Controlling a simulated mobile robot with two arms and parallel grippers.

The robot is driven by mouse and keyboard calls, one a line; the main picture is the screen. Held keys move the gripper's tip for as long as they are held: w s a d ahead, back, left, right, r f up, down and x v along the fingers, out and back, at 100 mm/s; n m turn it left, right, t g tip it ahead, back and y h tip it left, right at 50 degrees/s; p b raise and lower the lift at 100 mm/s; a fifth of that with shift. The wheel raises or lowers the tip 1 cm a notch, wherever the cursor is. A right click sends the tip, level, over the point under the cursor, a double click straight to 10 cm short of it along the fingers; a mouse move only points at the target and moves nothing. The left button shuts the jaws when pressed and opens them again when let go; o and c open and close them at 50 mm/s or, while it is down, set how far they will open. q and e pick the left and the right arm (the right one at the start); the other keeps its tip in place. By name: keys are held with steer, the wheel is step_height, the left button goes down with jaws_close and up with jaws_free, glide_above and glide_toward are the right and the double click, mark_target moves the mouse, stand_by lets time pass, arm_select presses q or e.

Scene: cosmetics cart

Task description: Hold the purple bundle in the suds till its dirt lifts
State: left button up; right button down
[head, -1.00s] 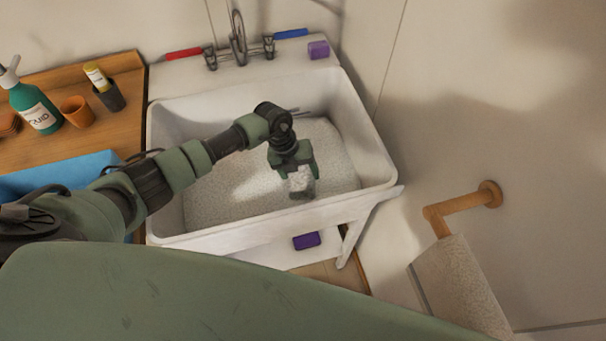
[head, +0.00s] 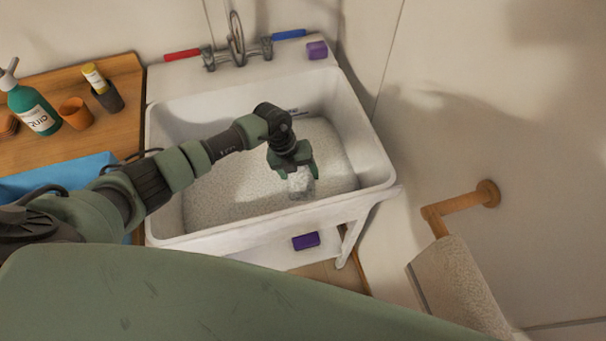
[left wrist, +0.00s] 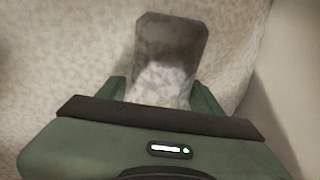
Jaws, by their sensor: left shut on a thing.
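My left gripper (head: 294,174) reaches down into the white sink (head: 165,238), over the pale, speckled suds (head: 225,195). It is shut on a bundle (head: 302,187) that looks grey and whitish with foam here, not purple. In the left wrist view the bundle (left wrist: 172,38) sits between the fingers of the gripper (left wrist: 160,92). Its outer part is dark grey-brown, and white foam covers the part nearest the gripper. I cannot tell how deep it is in the suds. My right gripper is not in view.
A tap (head: 237,45) with red and blue handles stands at the sink's back. One purple block (head: 317,50) lies on the back ledge, another (head: 306,241) below the sink. A green bottle (head: 35,110) and cups stand left. A towel (head: 460,285) hangs right.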

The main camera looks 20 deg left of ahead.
arm_select(q)
steer(key=shift+w+d, duration=0.25)
stand_by(0.4)
steer(key=shift+s+a, duration=0.25)
steer(key=shift+a, duration=0.1)
stand_by(0.3)
steer(key=shift+w+d, duration=0.2)
steer(key=shift+d, duration=0.1)
stand_by(0.5)
steer(key=shift+s+a, duration=0.2)
steer(key=shift+a, duration=0.1)
steer(key=shift+w+d, duration=0.2)
steer(key=shift+d, duration=0.15)
stand_by(0.3)
steer(key=shift+r, duration=0.15)
steer(key=shift+r+p, duration=0.3)
steer(key=shift+p, duration=0.2)
step_height(320, 180, up, 22)
steer(key=p, duration=1.6)
